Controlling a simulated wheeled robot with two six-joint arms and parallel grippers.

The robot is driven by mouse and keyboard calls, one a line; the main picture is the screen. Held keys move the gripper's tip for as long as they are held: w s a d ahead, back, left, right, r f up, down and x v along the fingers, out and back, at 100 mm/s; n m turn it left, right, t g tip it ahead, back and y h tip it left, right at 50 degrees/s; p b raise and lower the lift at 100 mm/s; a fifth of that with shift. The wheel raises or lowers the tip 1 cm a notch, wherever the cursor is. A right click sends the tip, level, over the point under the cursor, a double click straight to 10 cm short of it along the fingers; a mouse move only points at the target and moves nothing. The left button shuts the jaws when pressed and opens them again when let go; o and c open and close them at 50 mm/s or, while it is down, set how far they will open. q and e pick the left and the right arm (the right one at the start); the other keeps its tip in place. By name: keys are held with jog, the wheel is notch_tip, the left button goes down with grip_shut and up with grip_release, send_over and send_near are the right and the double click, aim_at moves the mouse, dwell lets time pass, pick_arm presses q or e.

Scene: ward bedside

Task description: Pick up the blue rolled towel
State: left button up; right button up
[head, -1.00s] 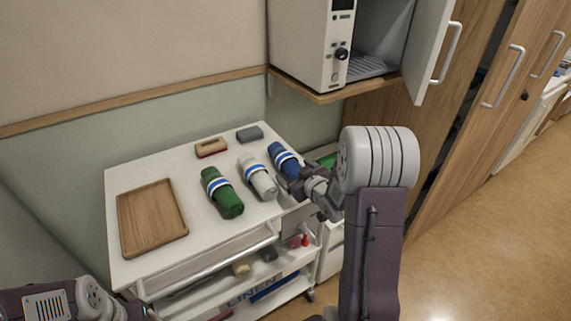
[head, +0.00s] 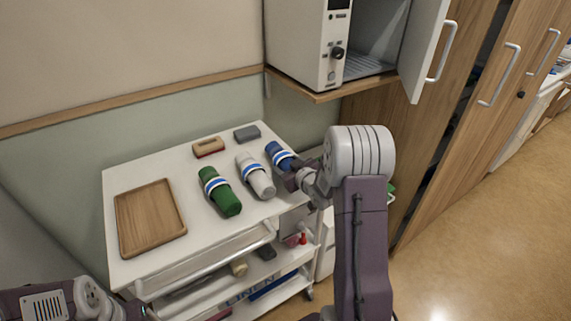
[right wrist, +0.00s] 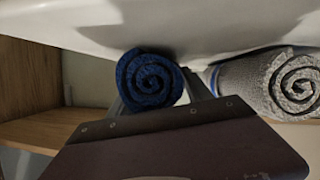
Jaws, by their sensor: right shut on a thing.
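The blue rolled towel (head: 278,153) with a white band lies at the right edge of the white cart top. My right gripper (head: 291,172) is at its near end, shut on it. In the right wrist view, the spiral end of the blue towel (right wrist: 150,80) shows between the fingers of the right gripper (right wrist: 163,97), close to the cart surface. A white rolled towel (head: 255,175) and a green rolled towel (head: 220,191) lie to its left, apart from it. My left arm shows at the lower left of the head view; its gripper is not clearly visible.
A wooden tray (head: 150,218) lies on the left of the cart top (head: 200,245). A brush (head: 208,147) and a grey block (head: 247,133) lie at the back. An open cabinet (head: 330,50) hangs above. Lower shelves hold small items.

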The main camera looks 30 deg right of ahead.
notch_tip(320, 180, up, 18)
jog(key=p, duration=0.6)
